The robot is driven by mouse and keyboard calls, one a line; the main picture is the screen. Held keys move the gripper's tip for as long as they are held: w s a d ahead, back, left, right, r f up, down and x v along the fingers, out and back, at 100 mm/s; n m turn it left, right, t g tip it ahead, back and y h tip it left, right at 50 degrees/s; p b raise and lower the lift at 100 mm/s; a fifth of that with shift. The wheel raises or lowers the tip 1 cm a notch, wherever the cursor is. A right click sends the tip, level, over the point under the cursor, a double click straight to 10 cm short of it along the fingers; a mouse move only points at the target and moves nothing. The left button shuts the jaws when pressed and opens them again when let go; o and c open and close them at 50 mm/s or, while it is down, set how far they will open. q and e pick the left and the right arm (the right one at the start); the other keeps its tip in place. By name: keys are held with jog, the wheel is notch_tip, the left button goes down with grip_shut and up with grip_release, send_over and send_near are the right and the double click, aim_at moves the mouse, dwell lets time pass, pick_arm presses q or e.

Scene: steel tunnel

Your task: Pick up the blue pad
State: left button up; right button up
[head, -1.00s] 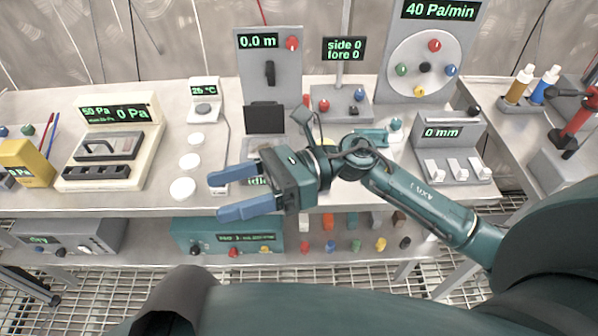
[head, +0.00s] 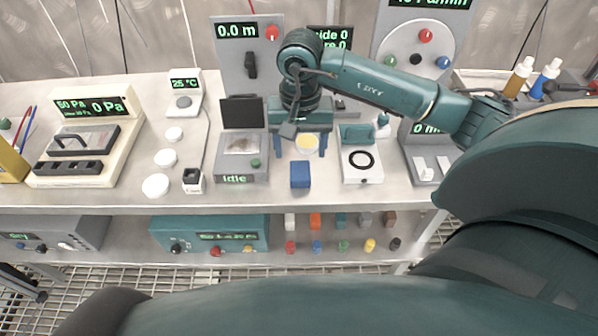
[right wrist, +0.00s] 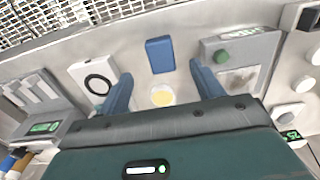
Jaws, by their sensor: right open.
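The blue pad (head: 300,174) is a small blue block lying on the steel bench near its front edge, in the middle of the head view. It also shows at the top centre of the right wrist view (right wrist: 160,55). My right gripper (head: 302,156) points down over the bench just behind the pad. Its two blue fingers (right wrist: 158,82) are apart and empty. The pad lies beyond the fingertips in the wrist view, not between them. A round dish with a pale yellow top (head: 305,143) sits between and below the fingers. My left gripper is not in view.
An "Idle" device (head: 241,170) stands left of the pad, and a white unit with a black ring (head: 361,165) stands right. White discs (head: 165,158) and a small black-topped box (head: 193,180) lie farther left. Small coloured pieces (head: 316,220) stand on the lower shelf.

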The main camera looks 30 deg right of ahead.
aim_at(300, 174)
notch_tip(300, 174, down, 6)
jog(key=shift+s+r+p, duration=0.1)
jog(key=shift+p, duration=0.35)
jog(key=shift+f, duration=0.65)
jog(key=shift+c, duration=0.5)
